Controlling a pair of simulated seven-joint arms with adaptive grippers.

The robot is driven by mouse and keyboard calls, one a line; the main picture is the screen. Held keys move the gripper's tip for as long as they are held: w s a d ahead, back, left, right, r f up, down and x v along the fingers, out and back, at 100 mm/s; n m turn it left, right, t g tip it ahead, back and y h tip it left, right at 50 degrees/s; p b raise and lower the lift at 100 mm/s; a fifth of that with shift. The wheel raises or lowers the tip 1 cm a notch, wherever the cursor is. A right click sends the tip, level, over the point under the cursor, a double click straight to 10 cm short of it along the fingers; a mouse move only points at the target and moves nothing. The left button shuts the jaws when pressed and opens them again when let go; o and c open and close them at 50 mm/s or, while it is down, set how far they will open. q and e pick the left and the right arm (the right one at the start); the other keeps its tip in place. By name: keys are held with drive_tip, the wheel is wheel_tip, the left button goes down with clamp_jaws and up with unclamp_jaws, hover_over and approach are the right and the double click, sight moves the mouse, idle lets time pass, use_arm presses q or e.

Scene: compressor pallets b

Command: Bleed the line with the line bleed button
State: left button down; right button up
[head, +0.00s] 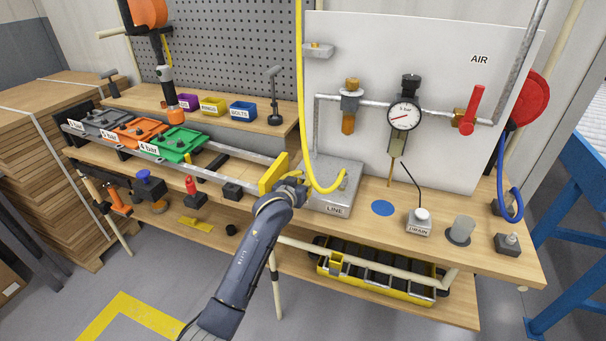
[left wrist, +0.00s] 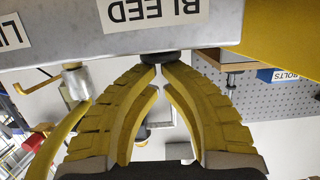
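The metal line box (head: 345,178) with a LINE label stands on the bench, left of the blue disc. In the left wrist view, the box (left wrist: 60,45) shows upside down with a BLEED label. A dark round button (left wrist: 160,57), the line bleed button, sticks out of its side by that label. My left gripper (left wrist: 161,69) has its yellow fingertips together at the button's face, seemingly touching it, with nothing between them. In the head view, the left gripper (head: 295,184) is at the box's left side, where the button is hidden. My right gripper is out of view.
A yellow hose (head: 301,90) runs down to the box. A yellow block (head: 273,174) is close to the left gripper. The gauge (head: 404,116), red valve handle (head: 473,105) and drain button (head: 422,215) are to the right. Coloured pallets (head: 178,143) sit on rails at left.

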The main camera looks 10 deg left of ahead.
use_arm(q)
drive_tip(key=shift+s+f, duration=0.15)
drive_tip(key=shift+f, duration=0.4)
drive_tip(key=r, duration=0.5)
drive_tip(key=shift+s+a, duration=0.15)
drive_tip(key=shift+s, duration=0.2)
drive_tip(key=v, duration=0.9)
drive_tip(key=shift+r, duration=0.15)
